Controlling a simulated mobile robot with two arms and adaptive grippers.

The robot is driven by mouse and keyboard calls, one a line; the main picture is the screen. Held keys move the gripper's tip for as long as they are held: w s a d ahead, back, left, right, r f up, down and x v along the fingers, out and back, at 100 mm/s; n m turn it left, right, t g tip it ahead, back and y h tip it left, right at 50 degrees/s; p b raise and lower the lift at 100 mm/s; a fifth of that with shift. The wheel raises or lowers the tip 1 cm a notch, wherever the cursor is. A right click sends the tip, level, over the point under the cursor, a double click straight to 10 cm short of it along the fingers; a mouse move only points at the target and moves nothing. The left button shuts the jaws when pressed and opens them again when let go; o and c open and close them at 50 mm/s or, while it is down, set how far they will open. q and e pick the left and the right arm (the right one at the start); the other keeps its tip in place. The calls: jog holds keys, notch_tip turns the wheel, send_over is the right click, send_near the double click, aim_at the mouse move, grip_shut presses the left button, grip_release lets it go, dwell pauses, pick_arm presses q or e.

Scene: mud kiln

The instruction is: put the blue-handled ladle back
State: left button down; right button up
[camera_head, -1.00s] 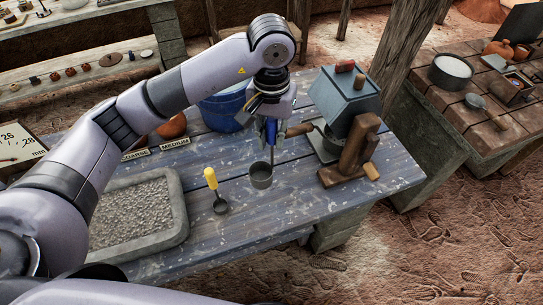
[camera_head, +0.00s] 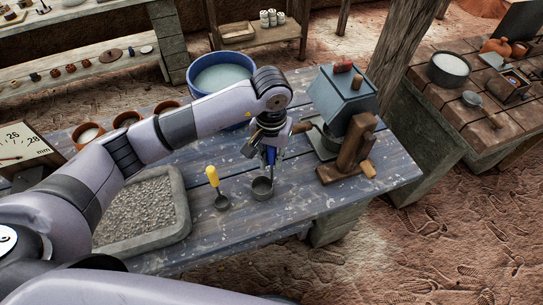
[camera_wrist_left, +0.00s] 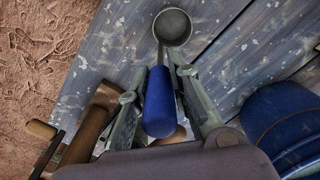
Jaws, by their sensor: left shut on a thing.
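The blue-handled ladle has a blue handle (camera_wrist_left: 158,103) and a round grey metal cup (camera_head: 262,188). My left gripper (camera_head: 268,153) is shut on the blue handle and points down, with the ladle hanging cup-down. In the left wrist view the cup (camera_wrist_left: 172,26) shows beyond the fingertips, over the blue table (camera_head: 300,196). The cup is at or just above the tabletop; I cannot tell if it touches. A yellow-handled ladle (camera_head: 214,184) stands to the left of it on the same table. My right gripper is not in view.
A gravel-filled stone tray (camera_head: 183,205) lies to the left. A blue-grey boxy machine with a wooden part (camera_head: 343,95) stands to the right. A blue tub (camera_head: 193,83) and several terracotta pots (camera_head: 128,118) are behind. The table's front right is clear.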

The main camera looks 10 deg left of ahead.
pick_arm(q)
jog(key=c, duration=1.5)
grip_release()
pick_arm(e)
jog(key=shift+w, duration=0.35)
pick_arm(q)
jog(key=shift+r, duration=0.35)
notch_tip(320, 180, up, 11)
jog(key=b, duration=0.3)
jog(key=shift+w+f+b, duration=0.1)
jog(key=shift+f+b, duration=0.1)
jog(key=shift+b, duration=0.15)
jog(key=shift+r, duration=0.45)
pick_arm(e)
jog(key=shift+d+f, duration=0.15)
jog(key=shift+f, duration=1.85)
